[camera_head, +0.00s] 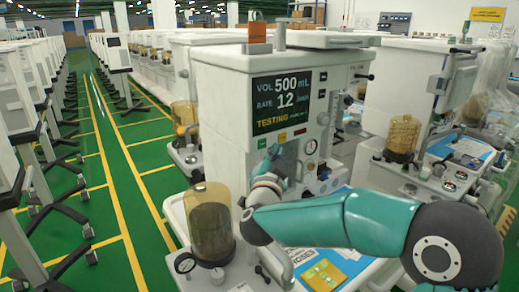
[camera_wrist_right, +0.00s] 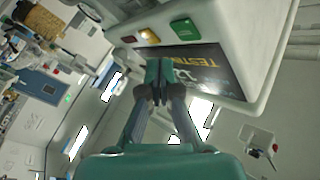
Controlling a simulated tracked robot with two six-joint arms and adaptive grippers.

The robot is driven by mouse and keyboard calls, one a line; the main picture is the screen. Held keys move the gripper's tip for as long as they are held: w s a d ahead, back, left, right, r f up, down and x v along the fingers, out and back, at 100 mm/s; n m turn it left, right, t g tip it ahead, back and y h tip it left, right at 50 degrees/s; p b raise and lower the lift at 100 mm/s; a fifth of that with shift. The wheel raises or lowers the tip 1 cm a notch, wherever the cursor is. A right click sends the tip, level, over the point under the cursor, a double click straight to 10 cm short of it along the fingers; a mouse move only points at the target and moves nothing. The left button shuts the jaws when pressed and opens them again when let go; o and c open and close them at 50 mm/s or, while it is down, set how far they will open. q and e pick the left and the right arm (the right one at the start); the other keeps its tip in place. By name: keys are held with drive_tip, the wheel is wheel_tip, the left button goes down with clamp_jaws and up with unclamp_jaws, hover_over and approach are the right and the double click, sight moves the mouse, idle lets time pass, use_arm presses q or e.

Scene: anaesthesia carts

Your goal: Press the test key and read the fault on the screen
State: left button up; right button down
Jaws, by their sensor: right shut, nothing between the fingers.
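The dark screen (camera_head: 281,101) on the near white cart reads "VOL 500 mL", "RATE 12 /min" and, in yellow, "TESTING" with small text I cannot read. A row of small keys sits just below it, with a green key (camera_head: 262,143) and a yellow key (camera_head: 282,137). Their labels are too small to read. My right gripper (camera_head: 274,152) is shut and empty, just below the keys. In the right wrist view its closed fingertips (camera_wrist_right: 159,72) overlap the screen (camera_wrist_right: 215,68); the green key (camera_wrist_right: 185,31) shows clear of them. I cannot tell whether they touch anything. My left gripper is out of view.
An amber glass canister (camera_head: 209,222) stands left of my right arm. A gauge (camera_head: 311,147) and knobs sit right of the keys. An orange block (camera_head: 257,32) is on the cart top. Other carts stand close right; the green aisle (camera_head: 125,165) is open at left.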

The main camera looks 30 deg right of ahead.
drive_tip(key=s+b, duration=0.1)
drive_tip(key=s, duration=0.1)
drive_tip(key=shift+s+d, duration=0.1)
drive_tip(key=shift+s, duration=0.3)
idle(0.6)
